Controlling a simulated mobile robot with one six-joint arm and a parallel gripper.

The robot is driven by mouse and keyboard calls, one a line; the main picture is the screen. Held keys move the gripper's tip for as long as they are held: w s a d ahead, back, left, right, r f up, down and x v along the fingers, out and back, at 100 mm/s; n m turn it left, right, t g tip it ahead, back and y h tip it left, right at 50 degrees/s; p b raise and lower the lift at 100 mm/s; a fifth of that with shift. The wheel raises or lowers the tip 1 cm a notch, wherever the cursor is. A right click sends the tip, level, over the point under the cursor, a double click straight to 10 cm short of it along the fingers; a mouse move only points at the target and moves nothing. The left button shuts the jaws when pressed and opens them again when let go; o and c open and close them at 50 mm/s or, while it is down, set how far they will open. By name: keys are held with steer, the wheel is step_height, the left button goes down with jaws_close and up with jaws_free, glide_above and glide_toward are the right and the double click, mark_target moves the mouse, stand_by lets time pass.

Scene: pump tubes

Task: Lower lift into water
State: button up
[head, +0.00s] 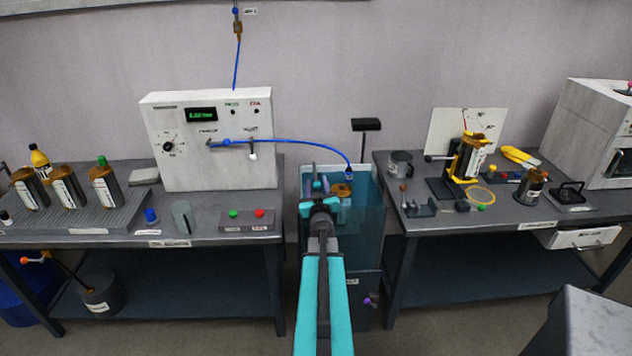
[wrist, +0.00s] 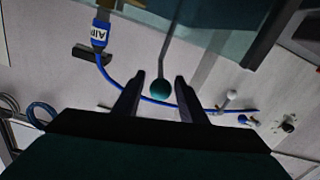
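The water tank (head: 372,215) stands between the two benches, with clear bluish walls. An amber-topped canister (head: 342,190) sits at its upper part, with a blue hose fitting (head: 349,175) above it. Whether it touches the water is hard to tell. My gripper (head: 318,190) is at the tank's left side, seen from behind. In the wrist view my gripper (wrist: 156,90) has its two dark fingers apart. A teal ball knob (wrist: 161,88) on a thin grey rod shows between the fingertips, with visible gaps on both sides. The lift's carrier is mostly hidden by my arm.
A blue air hose (head: 290,141) runs from the white tester (head: 205,140) to the tank; its AIR-labelled end (wrist: 98,36) shows in the wrist view. A black plate on a post (head: 366,125) stands behind the tank. Benches with several canisters flank it closely.

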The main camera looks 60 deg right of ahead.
steer(key=shift+p+x, duration=0.3)
steer(key=shift+x, duration=0.8)
steer(key=shift+c, duration=0.5)
jaws_close()
